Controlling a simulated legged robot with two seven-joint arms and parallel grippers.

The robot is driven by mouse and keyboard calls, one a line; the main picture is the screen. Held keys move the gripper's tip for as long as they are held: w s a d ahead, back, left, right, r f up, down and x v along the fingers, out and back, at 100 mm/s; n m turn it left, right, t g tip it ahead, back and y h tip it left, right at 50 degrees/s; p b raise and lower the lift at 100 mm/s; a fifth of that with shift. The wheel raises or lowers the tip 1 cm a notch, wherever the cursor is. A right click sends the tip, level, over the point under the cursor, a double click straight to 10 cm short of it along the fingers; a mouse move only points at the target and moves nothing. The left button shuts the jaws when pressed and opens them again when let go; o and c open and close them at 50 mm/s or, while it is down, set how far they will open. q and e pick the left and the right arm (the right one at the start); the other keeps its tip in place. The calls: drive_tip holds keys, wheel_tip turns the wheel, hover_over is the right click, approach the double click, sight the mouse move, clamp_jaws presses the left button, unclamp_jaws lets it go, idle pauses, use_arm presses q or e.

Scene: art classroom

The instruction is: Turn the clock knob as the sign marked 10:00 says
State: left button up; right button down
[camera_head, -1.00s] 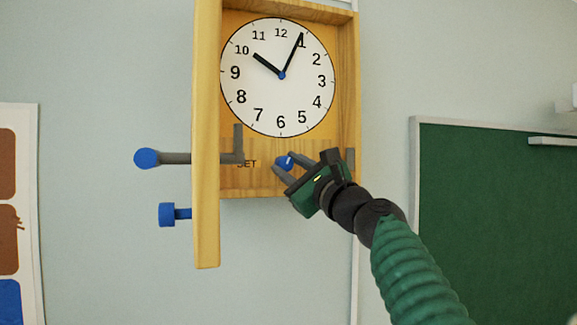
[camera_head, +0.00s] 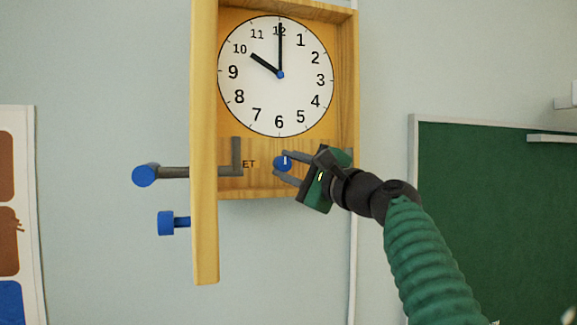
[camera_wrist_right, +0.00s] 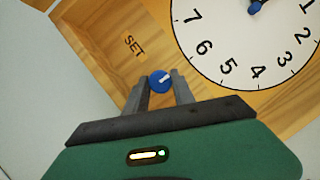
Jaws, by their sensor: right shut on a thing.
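The wooden clock case (camera_head: 348,60) hangs on the wall with its white dial (camera_head: 295,98) facing me. The short hour hand (camera_head: 264,63) points at 10 and the long minute hand (camera_head: 280,45) at 12. A small blue knob (camera_head: 282,163) with a white mark sits below the dial, right of the partly covered SET label (camera_head: 249,164). My right gripper (camera_head: 280,165) is shut on this knob; the wrist view shows the knob (camera_wrist_right: 160,81) between the fingertips. My left gripper is not in view. No sign marked 10:00 shows.
The open case door (camera_head: 205,200) stands edge-on at the left. It carries a grey bent handle with a blue ball (camera_head: 145,176) and a blue knob (camera_head: 166,223). A green board (camera_head: 490,220) is at right, a poster (camera_head: 18,215) at far left.

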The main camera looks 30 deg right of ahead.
drive_tip(key=shift+w+f, duration=0.1)
drive_tip(key=shift+f, duration=0.1)
drive_tip(key=c, duration=1.1)
unclamp_jaws()
drive_tip(key=shift+d, duration=0.1)
drive_tip(key=shift+o, duration=0.2)
drive_tip(key=b+v, duration=0.8)
drive_tip(key=v, duration=0.8)
drive_tip(key=shift+s+d, duration=0.2)
drive_tip(key=shift+s, duration=0.2)
drive_tip(key=shift+w+a+f, duration=0.1)
drive_tip(key=shift+a, duration=0.05)
